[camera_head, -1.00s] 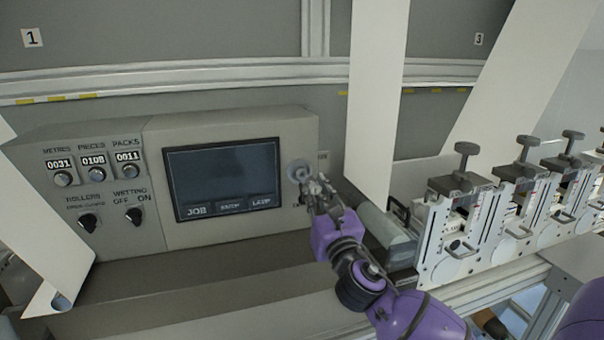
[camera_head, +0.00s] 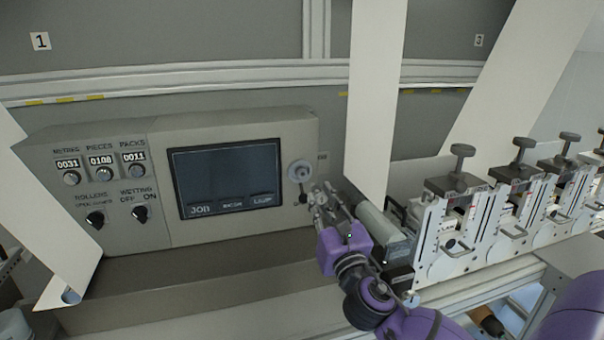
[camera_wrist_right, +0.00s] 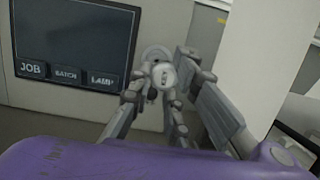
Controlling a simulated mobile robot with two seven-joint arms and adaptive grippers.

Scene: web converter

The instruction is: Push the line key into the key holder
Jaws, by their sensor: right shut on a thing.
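The key holder appears to be the round grey disc (camera_head: 300,171) on the panel, right of the screen. It also shows as a pale ring (camera_wrist_right: 155,53) in the wrist view. My right gripper (camera_head: 318,196) is just below and right of this disc, apart from it in the picture. It is shut on a small pale round piece, seemingly the line key (camera_wrist_right: 163,76), which has a dark mark on its face. The key's far end is hidden, and its gap to the panel cannot be told. My left gripper is not in view.
The control panel's screen (camera_head: 227,178) is left of the disc. A white paper web (camera_head: 376,100) hangs to the right, near a grey roller (camera_head: 384,235) and several clamp units (camera_head: 455,215).

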